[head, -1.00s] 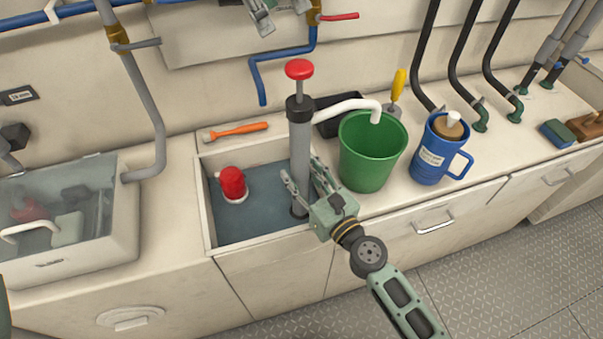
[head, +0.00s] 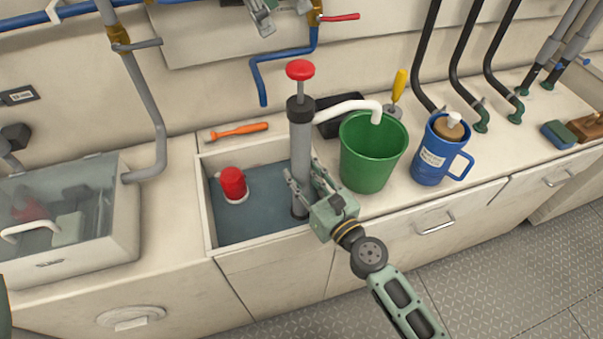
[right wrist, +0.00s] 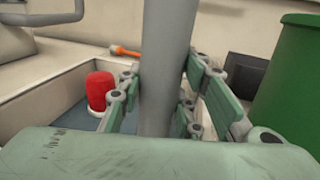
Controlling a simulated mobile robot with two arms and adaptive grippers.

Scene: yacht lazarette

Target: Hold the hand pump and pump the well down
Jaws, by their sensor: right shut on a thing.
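The hand pump (head: 301,150) stands upright in the open well (head: 262,192), with a grey barrel, black collar and red knob (head: 300,69) raised on its rod. Its white spout (head: 348,106) reaches over the green bucket (head: 366,160). Dark water lies in the well. My right gripper (head: 302,180) is shut on the lower barrel; the right wrist view shows the barrel (right wrist: 166,70) between its fingers.
A red-capped device (head: 232,183) stands in the well. An orange-handled tool (head: 236,131) lies behind it. A blue jug (head: 438,152) and a yellow-handled tool (head: 399,86) are right of the bucket. A clear-lidded box (head: 65,240) stands left. Pipes and hoses line the wall.

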